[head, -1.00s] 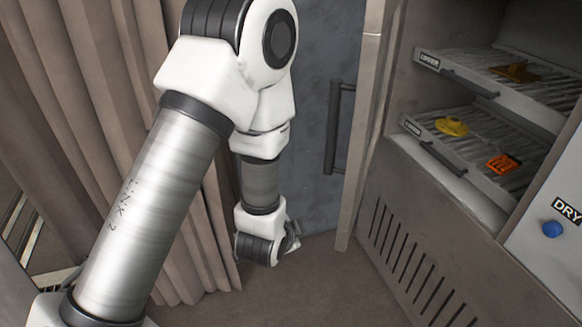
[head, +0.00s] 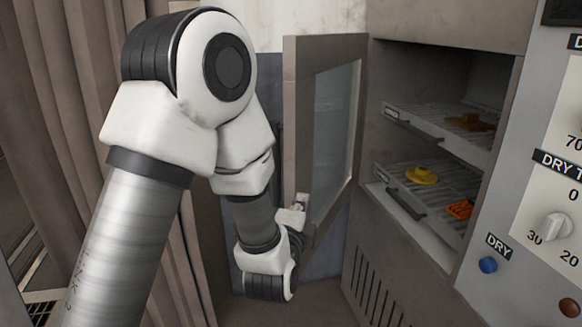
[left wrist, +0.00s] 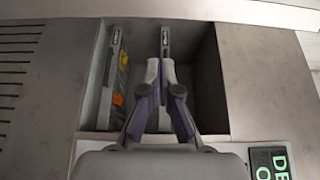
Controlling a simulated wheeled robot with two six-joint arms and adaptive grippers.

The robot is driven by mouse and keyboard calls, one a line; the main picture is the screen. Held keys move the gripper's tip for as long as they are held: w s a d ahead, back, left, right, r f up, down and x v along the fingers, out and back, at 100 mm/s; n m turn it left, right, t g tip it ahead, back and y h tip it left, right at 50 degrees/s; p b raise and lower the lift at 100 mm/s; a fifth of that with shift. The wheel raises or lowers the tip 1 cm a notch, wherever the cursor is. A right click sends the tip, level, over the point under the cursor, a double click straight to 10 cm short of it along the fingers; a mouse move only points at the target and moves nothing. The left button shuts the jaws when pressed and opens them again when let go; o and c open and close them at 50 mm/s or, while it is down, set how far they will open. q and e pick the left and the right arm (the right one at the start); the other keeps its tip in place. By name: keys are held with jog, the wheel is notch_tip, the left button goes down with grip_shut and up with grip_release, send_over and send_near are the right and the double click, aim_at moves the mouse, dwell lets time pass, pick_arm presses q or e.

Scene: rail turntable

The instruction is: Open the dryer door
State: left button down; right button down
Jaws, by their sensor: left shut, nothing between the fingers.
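The dryer door (head: 298,120), a brown frame around a glass pane (head: 332,130), stands swung open to the left of the dryer opening in the head view. My left gripper (head: 298,205) is at the door's lower front corner; its fingers are mostly hidden by the wrist, and I cannot tell whether they touch the door. In the left wrist view the fingers of this gripper (left wrist: 164,68) are together and empty, in front of the open dryer chamber (left wrist: 207,80). My right gripper is not in view.
Inside the dryer are an upper rack (head: 425,122) and a lower rack (head: 408,190) with yellow and orange pieces. A control panel with a blue DRY button (head: 488,265) is on the right. A curtain (head: 60,110) hangs at the left.

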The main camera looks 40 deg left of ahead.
aim_at(293, 183)
pick_arm(q)
jog(key=w+a, duration=0.2)
jog(key=a, duration=0.1)
jog(key=w+a+p, duration=0.1)
jog(key=w+a, duration=0.2)
jog(key=shift+w+a+f, duration=0.1)
jog(key=shift+a+f, duration=0.05)
jog(key=shift+f, duration=0.05)
jog(key=shift+w, duration=0.1)
